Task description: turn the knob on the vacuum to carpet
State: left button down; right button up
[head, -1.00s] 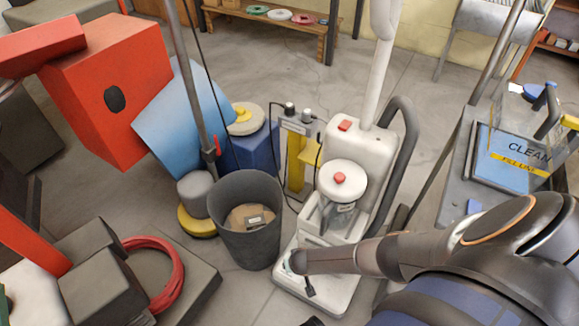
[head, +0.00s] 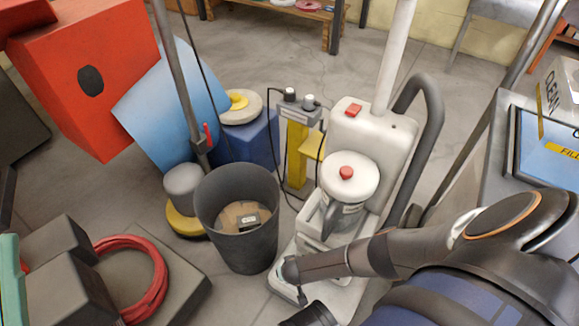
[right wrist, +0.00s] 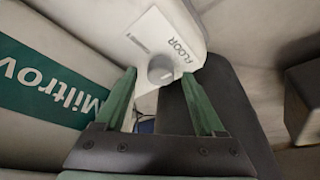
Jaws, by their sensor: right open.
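The vacuum (head: 352,135) is a white upright machine with a red button on top and a round, red-topped canister, standing on the floor right of centre in the head view. My right arm crosses in front of its lower part. In the right wrist view the grey round knob (right wrist: 160,69) sits on the vacuum's white housing, with the word FLOOR printed beside it. My right gripper (right wrist: 159,78) is open, its two green fingers spread to either side of the knob. I cannot tell whether they touch it.
A dark bin (head: 240,245) stands just left of the vacuum. A yellow post (head: 297,150) with cables is behind it. A red coiled hose (head: 150,290) lies at lower left. Bare floor shows behind.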

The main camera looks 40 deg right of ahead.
jog(key=shift+f, duration=0.1)
grip_shut()
dwell(0.7)
